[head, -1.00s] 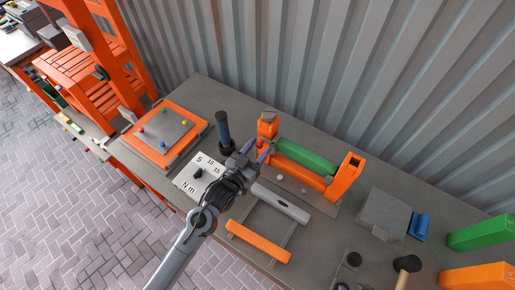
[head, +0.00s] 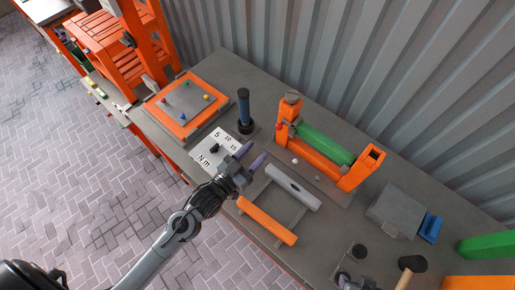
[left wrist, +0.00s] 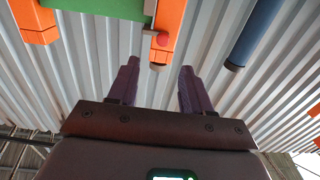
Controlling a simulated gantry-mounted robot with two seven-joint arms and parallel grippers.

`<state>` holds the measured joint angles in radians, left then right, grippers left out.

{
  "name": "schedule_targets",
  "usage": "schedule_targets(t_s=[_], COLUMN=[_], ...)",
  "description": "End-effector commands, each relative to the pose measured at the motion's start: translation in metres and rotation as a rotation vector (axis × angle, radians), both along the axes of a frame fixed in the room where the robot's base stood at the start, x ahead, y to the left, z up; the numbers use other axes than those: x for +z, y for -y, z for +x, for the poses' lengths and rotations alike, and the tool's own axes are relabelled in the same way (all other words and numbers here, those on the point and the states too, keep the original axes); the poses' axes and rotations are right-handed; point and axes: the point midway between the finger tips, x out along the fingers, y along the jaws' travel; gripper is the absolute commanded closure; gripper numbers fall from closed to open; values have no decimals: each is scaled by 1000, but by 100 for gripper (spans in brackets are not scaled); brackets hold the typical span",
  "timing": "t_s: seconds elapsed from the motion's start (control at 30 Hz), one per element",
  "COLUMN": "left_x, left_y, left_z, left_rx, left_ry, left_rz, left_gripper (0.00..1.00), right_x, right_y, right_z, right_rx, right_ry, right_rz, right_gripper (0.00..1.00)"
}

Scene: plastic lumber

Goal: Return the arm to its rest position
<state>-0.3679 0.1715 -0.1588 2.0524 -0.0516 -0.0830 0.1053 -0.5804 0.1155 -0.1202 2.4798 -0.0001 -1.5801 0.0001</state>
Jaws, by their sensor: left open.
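My left arm comes in from the lower left in the head view. Its gripper (head: 257,153) is open and empty above the bench, between the torque panel and the orange fixture. In the left wrist view the two purple fingers (left wrist: 158,88) stand apart with nothing between them. The orange fixture (head: 318,157) holds a green bar (head: 322,145); the green bar also shows at the top of the left wrist view (left wrist: 95,22). My right gripper cannot be made out.
The dial panel (head: 218,148), a blue-handled tool (head: 244,108) upright, and an orange-edged board (head: 170,101) are near the gripper. A frame with an orange bar (head: 266,220) and a grey bar (head: 292,187) lies to its right. Corrugated wall (head: 330,60) stands behind; paved floor lies left.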

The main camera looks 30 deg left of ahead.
Motion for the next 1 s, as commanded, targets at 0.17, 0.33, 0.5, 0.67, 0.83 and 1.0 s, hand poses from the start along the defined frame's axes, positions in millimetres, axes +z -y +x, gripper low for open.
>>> schedule_targets(t_s=[0.17,0.33,0.5,0.67,0.83,1.0], left_x=[0,0,-14,-13,-31,-50], left_y=[0,0,0,-3,-13,-27], left_z=[0,0,-10,-36,-64,-108], left_rx=[0,0,2,29,72,105], left_ry=[0,0,-31,-122,-386,-702], left_rz=[0,0,-3,-6,61,145], left_gripper=[51,51,51,51,51,51], right_x=[0,0,0,0,0,0], right_y=[0,0,0,2,2,2], right_z=[0,0,0,0,0,0], right_rx=[-1,-1,1,4,6,6], right_ry=[0,0,0,1,0,0], right_rz=[1,0,-1,-7,-9,-9], right_gripper=[57,57,57,57,57,57])
